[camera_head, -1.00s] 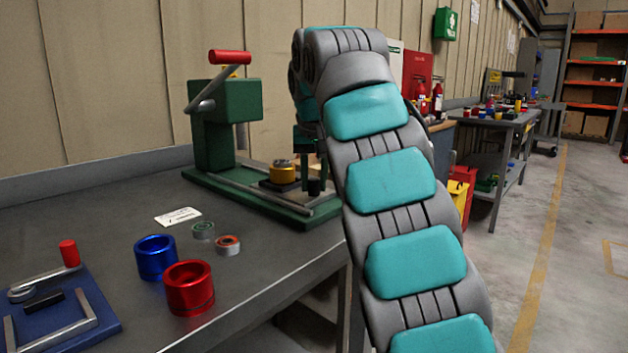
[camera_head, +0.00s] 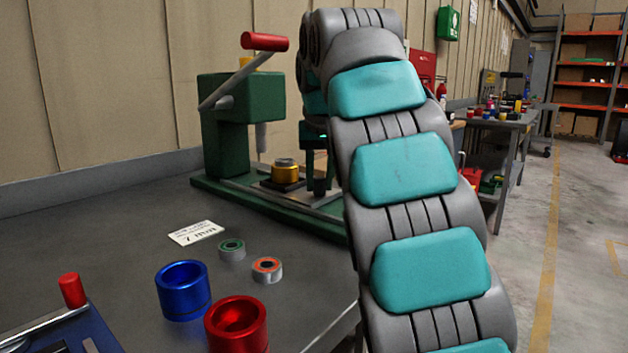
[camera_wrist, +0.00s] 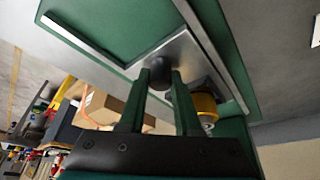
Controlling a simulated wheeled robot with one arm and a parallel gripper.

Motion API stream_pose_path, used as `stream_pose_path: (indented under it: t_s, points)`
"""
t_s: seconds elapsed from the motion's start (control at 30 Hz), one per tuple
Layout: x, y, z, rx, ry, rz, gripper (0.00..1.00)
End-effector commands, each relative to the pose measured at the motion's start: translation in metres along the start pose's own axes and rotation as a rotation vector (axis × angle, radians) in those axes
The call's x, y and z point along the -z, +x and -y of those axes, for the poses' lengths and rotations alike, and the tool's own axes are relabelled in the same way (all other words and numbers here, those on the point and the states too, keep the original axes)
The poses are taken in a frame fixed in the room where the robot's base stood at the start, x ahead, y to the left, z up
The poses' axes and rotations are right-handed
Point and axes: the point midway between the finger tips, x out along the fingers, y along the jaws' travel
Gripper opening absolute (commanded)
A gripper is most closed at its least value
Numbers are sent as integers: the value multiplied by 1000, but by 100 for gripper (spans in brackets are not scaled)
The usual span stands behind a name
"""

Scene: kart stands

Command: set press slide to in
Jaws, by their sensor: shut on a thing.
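The green press (camera_head: 240,115) stands at the back of the grey bench, with a raised red-handled lever (camera_head: 264,42) and a grey ram (camera_head: 262,137). Its slide (camera_wrist: 185,50) is a metal plate on rails, with a dark round knob (camera_wrist: 160,70) at its front. A gold cup (camera_head: 285,168) sits on the slide's dark pad, a little right of the ram rather than squarely below it. It also shows in the wrist view (camera_wrist: 205,106). My gripper (camera_wrist: 158,76) is shut on the knob; in the head view its fingers (camera_head: 319,178) are partly behind my arm.
Blue (camera_head: 184,290) and red (camera_head: 237,325) cups, a green-ringed bearing (camera_head: 232,249), an orange-ringed bearing (camera_head: 267,269) and a white label (camera_head: 196,232) lie in front of the press. A blue fixture (camera_head: 60,335) is at lower left. Open floor lies to the right.

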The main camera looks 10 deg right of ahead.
Motion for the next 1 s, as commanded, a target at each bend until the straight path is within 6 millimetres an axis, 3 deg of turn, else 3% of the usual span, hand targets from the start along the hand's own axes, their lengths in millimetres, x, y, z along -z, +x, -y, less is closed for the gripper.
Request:
stream_pose_path:
  t_s: [0.17, 0.2, 0.43, 0.77, 1.0]
  points:
    - [0, 0, 0, 1, 0, 0, 0]
    - [0, 0, 0, 1, 0, 0, 35]
    - [0, 0, 0, 1, 0, 0, 61]
    - [0, -4, 0, 1, 0, 0, 62]
    - [-11, -39, -1, 1, 1, -2, 62]
